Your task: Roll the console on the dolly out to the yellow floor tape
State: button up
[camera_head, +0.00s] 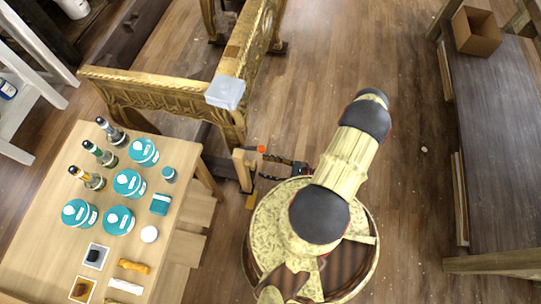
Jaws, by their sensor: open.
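The gilt console (238,62), carved and gold, stands at the upper middle, with one arm running left behind the table. Dark dolly parts (278,47) show under its far leg. A wooden upright piece (241,168) stands by its near leg; I cannot tell whether it belongs to the dolly. My gripper (272,168), dark and small, is low beside this piece, partly hidden by my arm. It is open; whether it touches the piece is unclear. A small yellow patch (250,202) lies below; I cannot tell whether it is floor tape.
A pale translucent box (225,92) sits on the console's corner. A wooden table (50,255) with teal tins and bottles stands at left. A dark bench (500,150) with an open box (476,31) is at right.

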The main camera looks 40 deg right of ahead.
jog(key=shift+v, duration=0.8)
jog(key=shift+f, duration=0.1)
jog(key=s+a+r+n+g+y, duration=0.4)
jog(key=s+a+r+g, duration=0.1)
jog(key=s+g, duration=0.15)
jog(key=d+r+n+g+h+p, duration=0.1)
jog(key=d+r+n+g+h, duration=0.25)
jog(key=r, duration=0.45)
jog(key=d+r+n+g+h, duration=0.2)
jog(key=r+n+g, duration=0.25)
jog(key=r, duration=0.35)
jog(key=d+r+n+g+h+p, duration=0.1)
jog(key=d+r+n+g+h, duration=0.15)
jog(key=r+n, duration=0.45)
jog(key=w+a+r+n+t+h+p, duration=0.1)
jog(key=w+a+r+n+h, duration=0.15)
jog(key=r, duration=0.65)
jog(key=w+a+r+n+t+h, duration=0.15)
jog(key=r+h, duration=0.25)
jog(key=r, duration=0.6)
jog(key=a+r+n+t+p, duration=0.1)
jog(key=a+r+n+t, duration=0.1)
jog(key=a+r, duration=0.4)
jog(key=a+r+n+t+p, duration=0.1)
jog(key=a+r+n+t, duration=0.2)
jog(key=r, duration=0.7)
jog(key=a, duration=0.2)
jog(key=shift+a+n, duration=0.35)
jog(key=shift+n, duration=0.05)
